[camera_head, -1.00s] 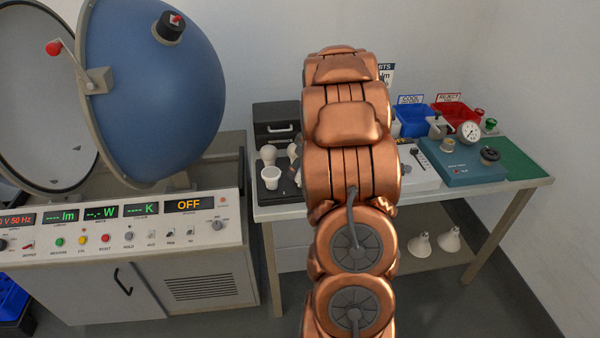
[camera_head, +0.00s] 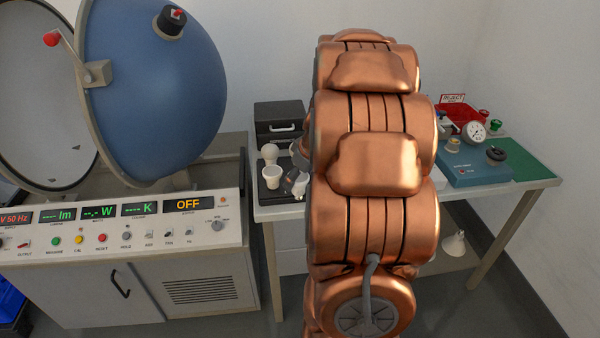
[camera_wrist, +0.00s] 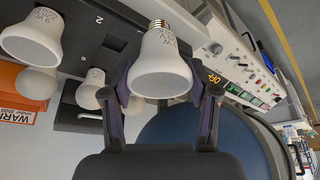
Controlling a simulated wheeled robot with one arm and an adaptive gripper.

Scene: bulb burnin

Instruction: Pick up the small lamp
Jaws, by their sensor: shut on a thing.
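A small white reflector-type lamp (camera_wrist: 160,68) with a brass screw base sits between the fingers of my gripper (camera_wrist: 163,88) in the wrist view. The fingers are shut on its sides, and its wide white face is toward the wrist camera. In the head view this lamp (camera_head: 300,185) shows only partly, left of my arm at the tray. Another reflector lamp (camera_wrist: 32,40) and a round-globe lamp (camera_wrist: 37,83) stand beside it on the black tray (camera_wrist: 98,22). One more white lamp (camera_wrist: 90,94) is near my left finger. I cannot tell whether the held lamp is clear of the tray.
A blue sphere (camera_head: 165,95) and its control console (camera_head: 120,240) stand left of the bench. A black drawer box (camera_head: 280,118) is behind the tray. At right are a red bin (camera_head: 460,115) and a blue gauge unit (camera_head: 475,165). My arm hides the bench's middle.

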